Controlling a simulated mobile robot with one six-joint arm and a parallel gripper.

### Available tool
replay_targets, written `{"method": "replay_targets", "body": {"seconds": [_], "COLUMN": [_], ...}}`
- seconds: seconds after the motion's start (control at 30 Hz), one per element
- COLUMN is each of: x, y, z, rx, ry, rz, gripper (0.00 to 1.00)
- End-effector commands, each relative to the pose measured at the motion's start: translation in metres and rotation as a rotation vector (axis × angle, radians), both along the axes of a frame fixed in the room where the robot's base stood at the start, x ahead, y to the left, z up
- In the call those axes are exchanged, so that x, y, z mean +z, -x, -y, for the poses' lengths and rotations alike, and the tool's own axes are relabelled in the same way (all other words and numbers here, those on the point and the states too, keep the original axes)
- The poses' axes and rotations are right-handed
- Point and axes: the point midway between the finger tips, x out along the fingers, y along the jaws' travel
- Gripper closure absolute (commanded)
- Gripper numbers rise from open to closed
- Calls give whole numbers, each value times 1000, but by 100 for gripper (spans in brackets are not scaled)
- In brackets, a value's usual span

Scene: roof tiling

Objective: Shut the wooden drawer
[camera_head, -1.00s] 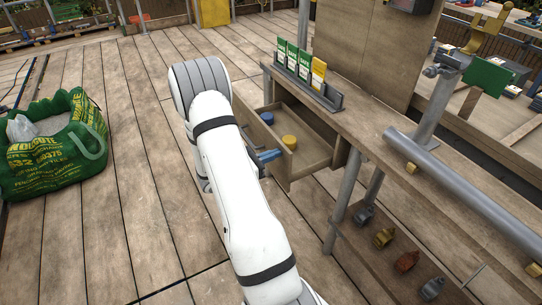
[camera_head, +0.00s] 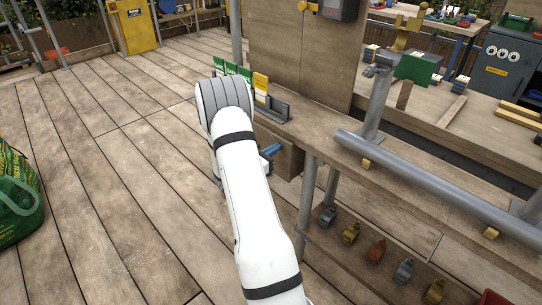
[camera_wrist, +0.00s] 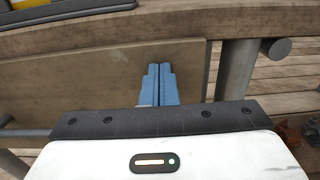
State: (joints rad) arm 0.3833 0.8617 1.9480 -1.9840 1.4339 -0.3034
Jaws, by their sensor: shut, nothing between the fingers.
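The wooden drawer (camera_head: 290,160) sits under the bench top in the head view, partly hidden behind my arm. Its inside does not show, and it looks pushed in or nearly so. In the wrist view its plain wooden front (camera_wrist: 90,82) lies just below the bench edge, and I cannot tell whether a small gap is left. My gripper (camera_wrist: 160,68) has its blue fingers together, pointing at the drawer front, at or very close to it. In the head view a blue part of my gripper (camera_head: 271,151) shows beside the drawer.
The workbench top (camera_head: 312,137) carries a dark rack (camera_head: 275,110) with green and yellow packets. A grey pipe (camera_head: 430,185) lies along the bench. A metal post (camera_wrist: 238,70) stands right of the drawer. Several clamps sit on the lower shelf. The deck at left is open.

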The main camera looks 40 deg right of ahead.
Motion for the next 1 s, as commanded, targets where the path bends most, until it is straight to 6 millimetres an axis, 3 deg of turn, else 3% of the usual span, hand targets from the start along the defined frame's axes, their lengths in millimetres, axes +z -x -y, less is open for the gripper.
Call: {"method": "replay_targets", "body": {"seconds": [0.63, 0.77, 1.0], "x": [3, 3, 3], "y": [-9, -8, -5], "z": [-2, -19, -77], "rx": [21, 23, 28], "ry": [4, 3, 3], "rz": [5, 3, -4], "gripper": [100, 100, 100]}}
